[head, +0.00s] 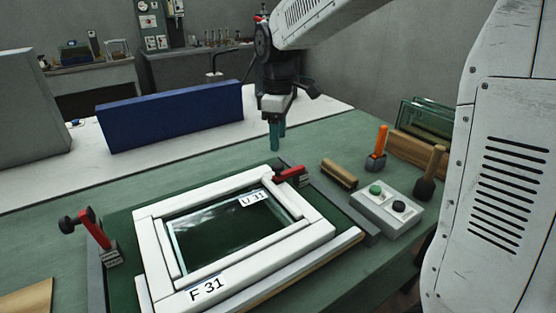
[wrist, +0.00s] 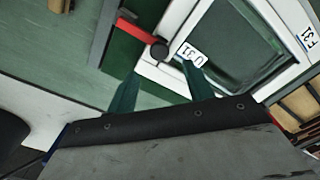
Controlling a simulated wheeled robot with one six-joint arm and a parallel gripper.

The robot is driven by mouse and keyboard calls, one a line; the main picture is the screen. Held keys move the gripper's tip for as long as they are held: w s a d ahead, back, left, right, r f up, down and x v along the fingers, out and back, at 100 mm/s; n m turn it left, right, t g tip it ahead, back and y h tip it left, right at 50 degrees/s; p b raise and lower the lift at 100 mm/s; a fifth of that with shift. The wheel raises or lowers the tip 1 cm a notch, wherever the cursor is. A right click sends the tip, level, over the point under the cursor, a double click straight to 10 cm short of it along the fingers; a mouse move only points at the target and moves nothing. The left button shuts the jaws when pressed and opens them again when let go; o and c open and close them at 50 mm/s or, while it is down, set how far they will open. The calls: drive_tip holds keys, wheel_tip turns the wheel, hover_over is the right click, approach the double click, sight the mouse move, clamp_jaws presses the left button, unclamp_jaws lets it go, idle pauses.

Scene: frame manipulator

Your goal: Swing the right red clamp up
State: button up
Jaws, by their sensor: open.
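The right red clamp (head: 290,174) lies low, with its red arm reaching to the far right corner of the white frame (head: 160,238). In the wrist view the red clamp (wrist: 136,31) shows its arm and a round black knob at the frame corner. The left red clamp (head: 95,229) stands raised and tilted, apart from the frame. My gripper (head: 276,143) points down above the far side of the bench, behind the right clamp. Its teal fingers (wrist: 160,82) are apart and empty, with the knob showing beyond the gap between them.
A blue block (head: 172,116) stands on the white surface behind. A brown-handled brush (head: 340,174), a button box (head: 386,208), an orange-handled tool (head: 377,149) and a wooden-handled tool (head: 431,172) are right of the clamp.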

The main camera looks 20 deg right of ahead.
sight(278, 164)
wheel_tip(278, 164, down, 8)
drive_tip(key=shift+w+r, duration=0.1)
idle(0.4)
drive_tip(key=shift+c, duration=0.3)
clamp_jaws()
